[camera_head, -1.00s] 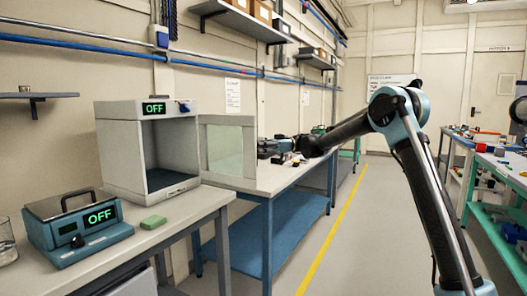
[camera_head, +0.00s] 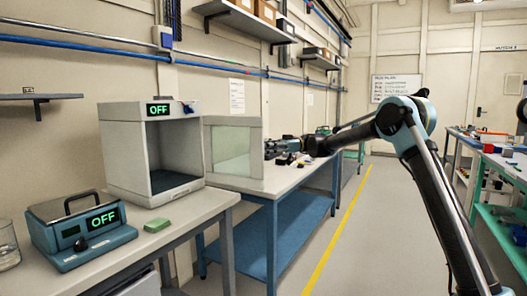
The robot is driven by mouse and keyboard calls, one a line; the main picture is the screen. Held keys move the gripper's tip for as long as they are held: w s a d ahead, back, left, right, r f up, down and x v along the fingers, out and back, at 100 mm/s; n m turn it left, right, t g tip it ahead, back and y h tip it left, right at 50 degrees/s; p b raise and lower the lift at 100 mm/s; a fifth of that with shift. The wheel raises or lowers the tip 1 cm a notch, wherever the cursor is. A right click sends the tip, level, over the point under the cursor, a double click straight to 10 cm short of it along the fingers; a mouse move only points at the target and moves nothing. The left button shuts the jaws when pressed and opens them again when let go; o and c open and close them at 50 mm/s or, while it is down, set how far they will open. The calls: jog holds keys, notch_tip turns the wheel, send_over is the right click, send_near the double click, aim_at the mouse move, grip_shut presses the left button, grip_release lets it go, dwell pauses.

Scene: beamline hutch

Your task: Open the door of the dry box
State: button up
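The dry box (camera_head: 122,160) is a pale grey cabinet on the left bench, with a green "OFF" display on its top front. Its front is open and its dark inside floor shows, with nothing seen on it. Its door (camera_head: 232,150), a pale frame with a clear pane, stands swung wide open to the right of the box. My gripper (camera_head: 272,147) is at the end of my arm, just right of the door's outer edge and apparently apart from it. It is small and dark here, and I cannot tell whether its fingers are open or shut.
A blue device (camera_head: 80,232) with an "OFF" display, a green block (camera_head: 157,225) and a glass beaker (camera_head: 8,245) are on the near bench. Small dark items lie on the far bench below my gripper. The floor aisle (camera_head: 350,240) with a yellow line is clear.

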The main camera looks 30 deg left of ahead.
jog(key=shift+s+a, duration=0.2)
jog(key=v, duration=1.2)
jog(key=shift+w, duration=0.1)
